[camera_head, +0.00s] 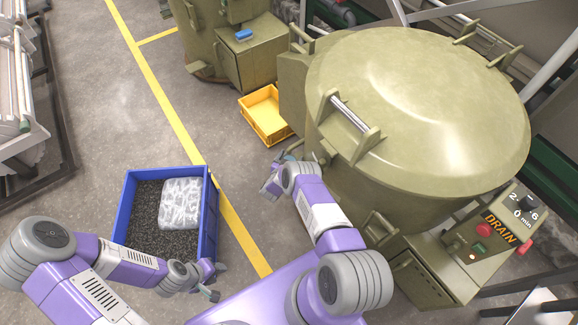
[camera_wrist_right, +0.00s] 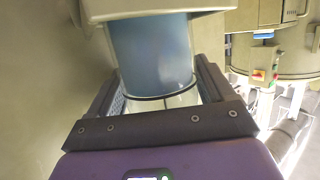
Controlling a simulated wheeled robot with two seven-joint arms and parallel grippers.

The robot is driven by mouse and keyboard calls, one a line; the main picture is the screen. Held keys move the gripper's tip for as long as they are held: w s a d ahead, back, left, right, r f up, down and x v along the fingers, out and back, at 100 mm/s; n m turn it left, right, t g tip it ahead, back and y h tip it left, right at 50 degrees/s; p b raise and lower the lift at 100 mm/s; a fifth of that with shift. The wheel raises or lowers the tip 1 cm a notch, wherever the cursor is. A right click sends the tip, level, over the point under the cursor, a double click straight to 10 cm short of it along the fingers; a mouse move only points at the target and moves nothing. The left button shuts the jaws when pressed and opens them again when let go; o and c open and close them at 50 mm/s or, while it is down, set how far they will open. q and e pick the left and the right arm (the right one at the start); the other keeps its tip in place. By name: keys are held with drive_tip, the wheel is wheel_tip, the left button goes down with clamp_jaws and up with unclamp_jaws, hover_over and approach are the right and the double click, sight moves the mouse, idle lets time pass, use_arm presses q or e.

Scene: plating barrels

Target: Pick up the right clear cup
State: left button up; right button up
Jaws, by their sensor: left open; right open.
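A clear cup (camera_wrist_right: 155,55) with a blue tint and a clear lower rim shows in the right wrist view, upright beneath a beige ledge. My right gripper (camera_wrist_right: 158,80) is open, with its dark fingers on either side of the cup. Whether they touch it I cannot tell. In the head view my right gripper (camera_head: 271,184) is at the left side of the big olive barrel (camera_head: 415,110), and the cup is not clear there. My left gripper (camera_head: 213,282) is open and empty by the right front corner of the blue crate (camera_head: 212,215).
The blue crate holds dark granules and a clear plastic bag (camera_head: 180,203). A yellow bin (camera_head: 262,115) stands on the floor behind my right gripper. A control box with a DRAIN label (camera_head: 500,228) is at the barrel's right.

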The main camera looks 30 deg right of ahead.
drive_tip(key=shift+w+d, duration=0.2)
drive_tip(key=shift+d, duration=0.05)
drive_tip(key=c, duration=0.8)
drive_tip(key=shift+o, duration=0.2)
